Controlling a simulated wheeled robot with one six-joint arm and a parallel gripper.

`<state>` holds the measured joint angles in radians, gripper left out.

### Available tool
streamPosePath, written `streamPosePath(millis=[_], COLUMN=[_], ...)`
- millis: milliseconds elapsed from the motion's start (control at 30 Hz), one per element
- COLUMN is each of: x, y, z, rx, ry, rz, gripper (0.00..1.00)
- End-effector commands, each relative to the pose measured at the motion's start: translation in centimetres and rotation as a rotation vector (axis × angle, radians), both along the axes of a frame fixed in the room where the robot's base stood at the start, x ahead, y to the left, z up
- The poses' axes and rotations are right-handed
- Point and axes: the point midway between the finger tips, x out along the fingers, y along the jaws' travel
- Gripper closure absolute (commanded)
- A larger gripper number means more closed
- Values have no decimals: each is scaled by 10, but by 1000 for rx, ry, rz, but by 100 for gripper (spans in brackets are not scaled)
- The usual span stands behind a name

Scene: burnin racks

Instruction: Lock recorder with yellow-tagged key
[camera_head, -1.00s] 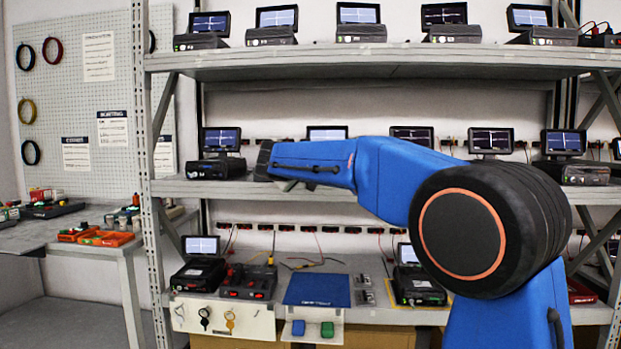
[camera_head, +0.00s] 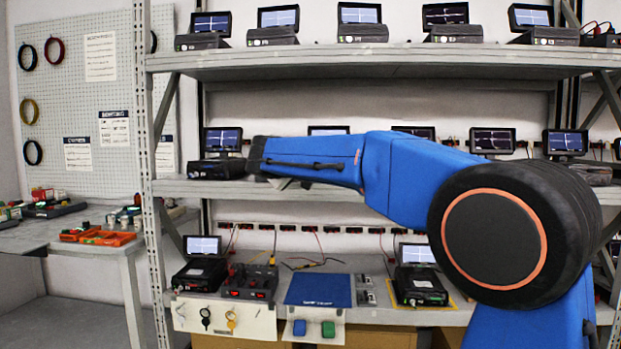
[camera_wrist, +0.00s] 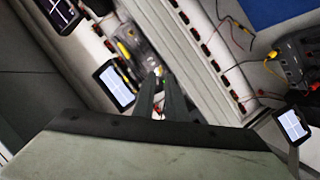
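A yellow-tagged key (camera_head: 231,320) hangs on a white card at the front edge of the lower shelf. A black-tagged key (camera_head: 205,317) hangs to its left. One recorder (camera_head: 202,272) with a lit screen stands above the card; another (camera_head: 419,288) stands further right on the same shelf. I cannot tell which recorder the task means. My gripper is well above the keys, in front of the middle shelf, its fingers hidden in the head view. In the wrist view my gripper (camera_wrist: 161,75) shows two dark fingers with a narrow gap and nothing visible between them.
A dark box with red parts (camera_head: 250,281) and a blue mat (camera_head: 319,290) lie between the lower recorders. Blue and green blocks sit on a ledge below. More recorders fill the middle and upper shelves. A side table (camera_head: 60,235) with orange trays stands left.

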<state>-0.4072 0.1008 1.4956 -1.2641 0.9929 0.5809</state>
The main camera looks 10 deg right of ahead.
Motion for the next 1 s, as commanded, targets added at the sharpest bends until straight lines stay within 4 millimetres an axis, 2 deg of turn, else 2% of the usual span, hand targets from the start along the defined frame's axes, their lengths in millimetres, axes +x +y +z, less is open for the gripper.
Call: streamPosePath(millis=[300,600,800,1000], x=[-53,-93,-104,-105], y=[35,61,67,68], z=[17,30,33,34], rx=[1,1,0,0], ry=[-1,0,0,1], rz=[3,3,2,1], gripper=[88,88,88,88])
